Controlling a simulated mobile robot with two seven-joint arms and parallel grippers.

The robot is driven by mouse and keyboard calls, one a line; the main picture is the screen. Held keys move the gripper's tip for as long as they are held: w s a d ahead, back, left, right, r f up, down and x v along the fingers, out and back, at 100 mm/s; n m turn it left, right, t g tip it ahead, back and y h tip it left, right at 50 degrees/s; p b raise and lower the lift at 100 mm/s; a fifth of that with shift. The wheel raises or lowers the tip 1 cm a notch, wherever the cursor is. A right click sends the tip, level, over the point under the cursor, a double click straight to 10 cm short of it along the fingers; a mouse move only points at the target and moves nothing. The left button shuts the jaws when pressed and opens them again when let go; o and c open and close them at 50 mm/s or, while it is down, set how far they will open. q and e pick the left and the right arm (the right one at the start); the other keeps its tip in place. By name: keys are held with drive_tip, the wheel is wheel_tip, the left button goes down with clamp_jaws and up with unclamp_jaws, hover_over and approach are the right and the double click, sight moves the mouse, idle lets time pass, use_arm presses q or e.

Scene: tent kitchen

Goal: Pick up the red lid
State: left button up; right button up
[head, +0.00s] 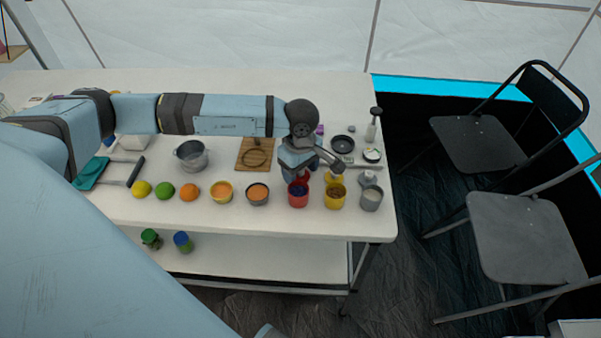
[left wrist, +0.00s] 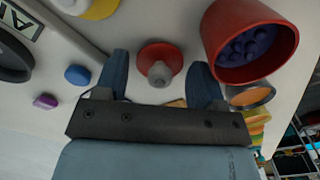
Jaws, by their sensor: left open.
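The red lid (left wrist: 146,52) is a small red disc with a grey knob, seen in the left wrist view on the white table. My left gripper (left wrist: 160,68) is open, with one blue finger on each side of the lid. The fingers look apart from it, and nothing is held. In the head view my left gripper (head: 299,172) points down over the table, just behind the red cup (head: 298,200). A bit of red shows by the fingers there, mostly hidden by the gripper. My right gripper is not in view.
The red cup with dark blue contents also shows beside the right finger in the left wrist view (left wrist: 214,38). A yellow cup (head: 335,203) and a grey cup (head: 371,205) stand to its right. A wooden board (head: 243,163) and a bowl (head: 257,200) are to the left.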

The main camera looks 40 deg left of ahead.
use_arm(q)
drive_tip(key=c, duration=0.7)
use_arm(e)
drive_tip(key=shift+r, duration=0.1)
use_arm(q)
wheel_tip(320, 180, up, 19)
drive_tip(key=p, duration=0.1)
drive_tip(key=shift+s+d+f+m+b, duration=0.65)
drive_tip(key=shift+s+f+m, duration=0.35)
drive_tip(key=shift+f, duration=0.6)
drive_tip(key=shift+s+d+f+m+b, duration=0.55)
drive_tip(key=shift+s+f+m+b, duration=0.35)
drive_tip(key=shift+f, duration=0.75)
drive_tip(key=shift+s+d+f+m+b, duration=0.6)
drive_tip(key=shift+s+f+m, duration=0.45)
drive_tip(key=shift+f, duration=0.55)
wheel_tip(320, 180, down, 4)
drive_tip(key=shift+r+b, duration=0.2)
drive_tip(key=shift+b, duration=0.9)
drive_tip(key=shift+f, duration=0.2)
drive_tip(key=shift+f+b, duration=0.15)
drive_tip(key=shift+b, duration=0.25)
use_arm(e)
drive_tip(key=shift+w+a+f+t+y, duration=0.4)
drive_tip(key=shift+w+a, duration=0.2)
drive_tip(key=shift+a, duration=0.2)
